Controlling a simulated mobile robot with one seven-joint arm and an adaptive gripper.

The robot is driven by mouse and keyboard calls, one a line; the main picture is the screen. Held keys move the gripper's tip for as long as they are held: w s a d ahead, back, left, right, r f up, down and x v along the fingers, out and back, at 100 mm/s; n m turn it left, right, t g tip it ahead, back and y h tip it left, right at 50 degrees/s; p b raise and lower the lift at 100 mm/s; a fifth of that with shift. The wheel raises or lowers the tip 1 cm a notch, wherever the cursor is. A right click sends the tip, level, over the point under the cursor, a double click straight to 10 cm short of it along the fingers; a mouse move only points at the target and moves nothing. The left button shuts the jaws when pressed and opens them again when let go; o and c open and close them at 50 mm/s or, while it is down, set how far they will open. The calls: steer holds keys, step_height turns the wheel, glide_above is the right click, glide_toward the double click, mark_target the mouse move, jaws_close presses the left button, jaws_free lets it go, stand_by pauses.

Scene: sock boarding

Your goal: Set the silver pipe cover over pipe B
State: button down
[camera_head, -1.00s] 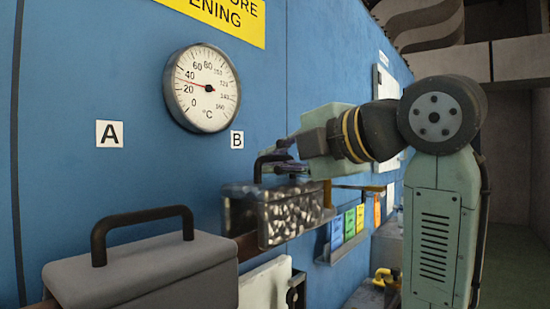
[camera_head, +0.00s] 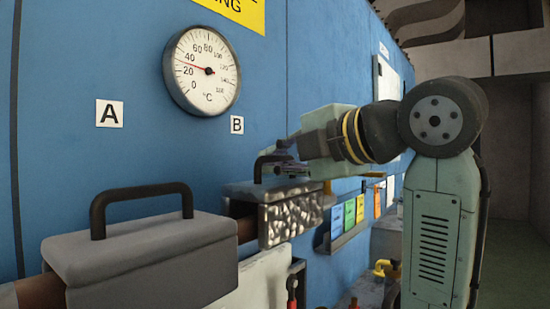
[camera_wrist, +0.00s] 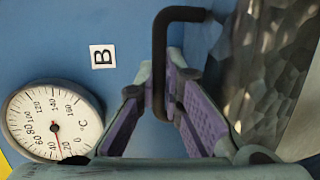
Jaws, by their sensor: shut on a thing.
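The silver pipe cover (camera_head: 292,218) has a faceted shiny side and a black bar handle (camera_head: 262,166). It hangs at or just over the brown pipe (camera_head: 241,214) under the label B (camera_head: 237,125). The pipe meets its left end; I cannot tell whether it is fully seated. My gripper (camera_head: 284,165) is shut on the handle from the right. In the wrist view my gripper's purple-padded fingers (camera_wrist: 162,95) close around the handle (camera_wrist: 160,60), with the silver side (camera_wrist: 275,75) at right. Part of the handle is hidden behind the fingers.
A grey cover (camera_head: 140,262) with a black handle sits on the pipe at left, under label A (camera_head: 110,114). A temperature gauge (camera_head: 203,72) is on the blue wall. Coloured cards (camera_head: 349,215) stand in a rack at right. A red-handled item (camera_head: 292,285) is below.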

steer(key=shift+f+b, duration=0.75)
steer(key=shift+f, duration=0.35)
steer(key=c, duration=1.6)
jaws_free()
steer(key=shift+c, duration=0.2)
steer(key=v, duration=1.2)
